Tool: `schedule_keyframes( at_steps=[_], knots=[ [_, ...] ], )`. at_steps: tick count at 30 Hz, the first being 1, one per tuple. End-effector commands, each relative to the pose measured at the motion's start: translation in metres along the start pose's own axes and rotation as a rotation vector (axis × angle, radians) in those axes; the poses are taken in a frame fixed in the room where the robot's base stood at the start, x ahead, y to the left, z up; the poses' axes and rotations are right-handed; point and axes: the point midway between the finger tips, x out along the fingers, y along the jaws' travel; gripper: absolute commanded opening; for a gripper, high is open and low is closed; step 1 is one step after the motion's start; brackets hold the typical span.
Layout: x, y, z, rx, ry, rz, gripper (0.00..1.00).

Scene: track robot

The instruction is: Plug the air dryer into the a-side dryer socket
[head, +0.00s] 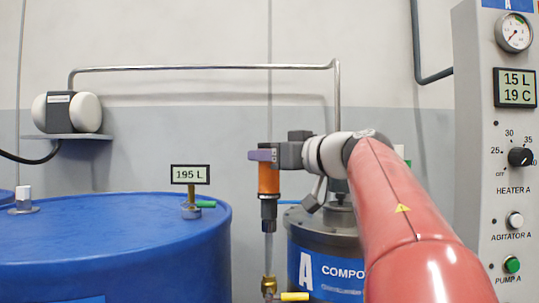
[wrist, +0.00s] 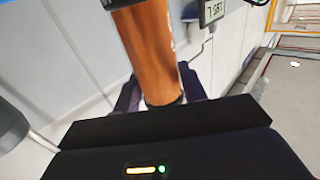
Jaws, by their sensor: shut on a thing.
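My gripper (head: 263,155) is shut on the air dryer (head: 268,181), an orange cylinder with a black lower collar, held roughly upright in mid-air. In the wrist view the orange body (wrist: 150,50) sits between dark purple fingers. Below it in the head view is a brass fitting with a yellow handle (head: 293,296), near the picture's bottom edge. A grey stem or tube shows between collar and fitting; I cannot tell whether they are joined. I cannot tell for sure whether this fitting is the a-side dryer socket. No label on it is legible.
A blue drum (head: 110,240) at left carries a 195 L display (head: 190,175) and a green-handled fitting (head: 205,204). A drum marked A (head: 325,270) stands behind my arm. A control panel (head: 480,180) is at right. A steel pipe (head: 200,68) runs along the wall.

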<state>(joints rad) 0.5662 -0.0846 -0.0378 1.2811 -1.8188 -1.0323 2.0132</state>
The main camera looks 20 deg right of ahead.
Motion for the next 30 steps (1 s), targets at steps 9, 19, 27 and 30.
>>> schedule_keyframes(
  at_steps=[9,19,27,30],
  knots=[
    [0.0,0.0,0.004,0.0,-0.001,0.0,0.62],
    [-0.001,0.0,0.004,0.0,-0.002,0.0,0.67],
    [-0.038,0.0,0.004,0.0,-0.001,0.002,0.67],
    [-0.055,0.0,0.004,0.0,0.0,0.002,0.67]
  ],
)
